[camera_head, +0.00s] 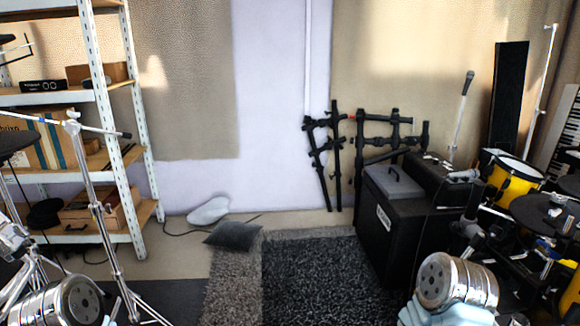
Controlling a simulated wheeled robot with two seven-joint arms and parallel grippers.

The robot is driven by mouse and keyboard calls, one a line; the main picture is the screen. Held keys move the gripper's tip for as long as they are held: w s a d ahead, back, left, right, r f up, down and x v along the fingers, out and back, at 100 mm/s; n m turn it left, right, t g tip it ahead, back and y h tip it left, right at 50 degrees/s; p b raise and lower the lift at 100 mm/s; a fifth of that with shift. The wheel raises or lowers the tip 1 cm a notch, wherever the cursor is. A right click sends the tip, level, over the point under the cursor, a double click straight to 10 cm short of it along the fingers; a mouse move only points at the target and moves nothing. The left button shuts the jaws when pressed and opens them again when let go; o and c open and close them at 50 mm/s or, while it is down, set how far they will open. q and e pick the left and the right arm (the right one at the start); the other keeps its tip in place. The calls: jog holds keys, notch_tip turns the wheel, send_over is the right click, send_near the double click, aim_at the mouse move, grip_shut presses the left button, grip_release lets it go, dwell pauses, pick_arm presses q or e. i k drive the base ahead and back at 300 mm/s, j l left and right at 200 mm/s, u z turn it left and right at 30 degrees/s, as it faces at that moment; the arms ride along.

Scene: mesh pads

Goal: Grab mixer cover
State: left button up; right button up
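A flat grey cover-like panel (394,183) with a small dark handle or knob lies on top of a black speaker or amplifier cabinet (400,245), right of centre. I take it for the mixer cover, but its identity is not certain. A black mixer-like box (440,178) with small parts on its top stands directly right of it. Silver round links of my arms show at the lower left and lower right corners. Neither gripper's fingers show, and nothing of mine touches the panel.
A black stand frame (325,155) stands behind the cabinet. A yellow drum (512,178), cymbals and a keyboard (562,130) crowd the right. A shelf (110,160) and chrome stand (100,200) fill the left. A dark cushion (233,236) lies by the dark rug (310,275), which is clear.

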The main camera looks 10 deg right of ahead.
aim_at(393, 180)
jog(key=i+z, duration=0.15)
jog(key=i, duration=0.4)
jog(key=i+j+z, duration=0.15)
jog(key=i, duration=0.35)
jog(key=i+j+z, duration=0.1)
jog(key=i+z, duration=0.15)
jog(key=z, duration=0.15)
jog(key=i+j+z, duration=0.15)
jog(key=z, duration=0.2)
jog(key=i+j+z, duration=0.2)
jog(key=z, duration=0.2)
jog(key=i+j+z, duration=0.2)
jog(key=z, duration=0.2)
jog(key=j, duration=0.1)
